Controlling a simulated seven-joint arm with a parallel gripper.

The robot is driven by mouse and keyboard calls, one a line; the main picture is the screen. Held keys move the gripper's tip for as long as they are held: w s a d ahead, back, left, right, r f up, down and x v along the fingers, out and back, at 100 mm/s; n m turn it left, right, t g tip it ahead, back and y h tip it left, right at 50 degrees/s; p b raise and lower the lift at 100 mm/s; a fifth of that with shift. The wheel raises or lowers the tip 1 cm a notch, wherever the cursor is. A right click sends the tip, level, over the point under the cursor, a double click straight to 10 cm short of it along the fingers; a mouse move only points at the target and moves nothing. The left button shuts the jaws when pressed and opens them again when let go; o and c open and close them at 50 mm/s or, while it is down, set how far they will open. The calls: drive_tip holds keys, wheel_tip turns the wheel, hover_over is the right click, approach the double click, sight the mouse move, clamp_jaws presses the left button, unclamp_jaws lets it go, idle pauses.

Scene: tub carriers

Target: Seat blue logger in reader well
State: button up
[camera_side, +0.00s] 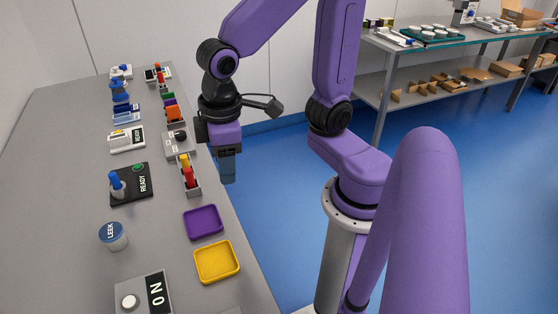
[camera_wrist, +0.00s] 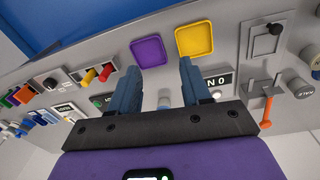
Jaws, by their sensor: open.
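My gripper (camera_side: 227,168) hangs in the air past the table's right edge, pointing down. In the wrist view its two dark blue fingers (camera_wrist: 158,76) are apart with nothing held between them. A white device (camera_side: 127,139) with a label that seems to say READER stands mid-table at the left; I cannot make out its well. Several blue items (camera_side: 122,112) stand further back, small and partly overlapping; I cannot tell which is the blue logger. A blue upright handle (camera_side: 116,182) stands on a black pad (camera_side: 131,196) marked READY.
A grey rack (camera_side: 194,191) holds red and yellow pieces near the table's right edge. A purple tray (camera_side: 203,222) and a yellow tray (camera_side: 217,262) lie in front, both empty. A tub (camera_side: 113,238) marked LEEK and a switch panel (camera_side: 142,294) stand at the near left.

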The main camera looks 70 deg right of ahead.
drive_tip(key=s+d+f+n, duration=0.1)
drive_tip(key=s+d+n, duration=0.4)
drive_tip(key=s, duration=0.4)
drive_tip(key=shift+f+g+y, duration=0.25)
drive_tip(key=shift+g+y, duration=0.05)
